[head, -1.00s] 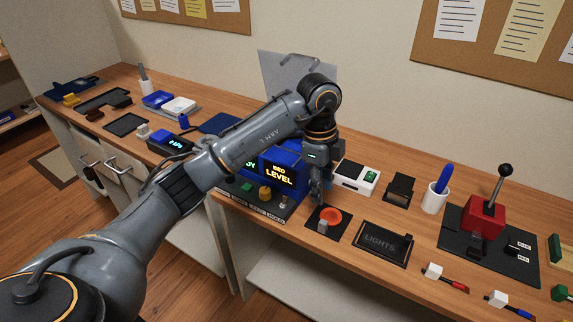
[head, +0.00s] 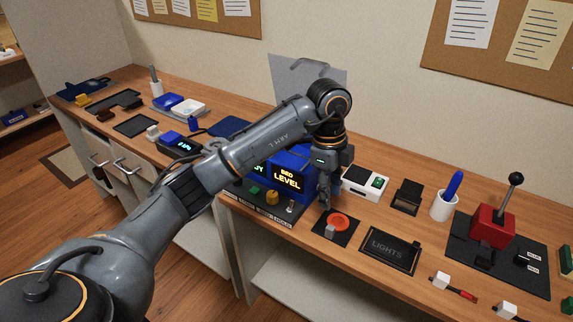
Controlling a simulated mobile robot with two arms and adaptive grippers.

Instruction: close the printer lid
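The printer (head: 291,180) is a blue box with a lit screen reading BED LEVEL, on the bench in the middle of the head view. Its grey lid (head: 290,75) stands raised behind it, with a handle near the top edge. My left arm crosses in front and hides much of the printer and the lower lid. My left gripper (head: 324,205) points down at the printer's front right corner, below the raised lid and close to the orange button. Its fingers show edge-on, so their opening is unclear. My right gripper is out of view.
An orange button (head: 340,222) on a black plate and a LIGHTS panel (head: 389,250) lie right of the gripper. A white box (head: 364,182), a cup with a blue item (head: 444,206) and a red lever unit (head: 491,230) stand farther right.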

